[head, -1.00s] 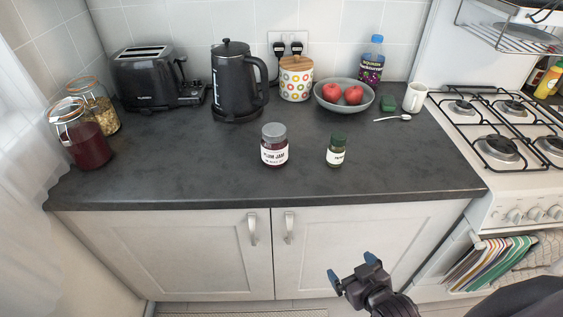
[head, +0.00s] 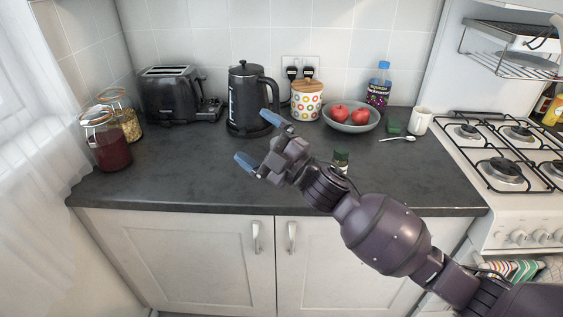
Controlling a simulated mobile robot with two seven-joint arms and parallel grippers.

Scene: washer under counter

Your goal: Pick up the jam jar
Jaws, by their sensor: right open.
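My right gripper (head: 260,139) is open, with its two blue-tipped fingers spread apart toward the upper left. It is over the front middle of the dark counter (head: 200,175), and nothing shows between the fingers. The jam jar cannot be made out now; the spot where it stood, in front of the kettle and left of the small green-lidded jar (head: 341,158), is covered by my right gripper and wrist. I cannot tell whether the gripper touches it. My left gripper is not in view.
A black kettle (head: 245,100) and toaster (head: 168,95) stand at the back. A fruit bowl (head: 351,123) and patterned canister (head: 306,103) are behind my arm. Jars of red preserve (head: 108,147) and dry food (head: 123,116) stand left. The left front counter is clear.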

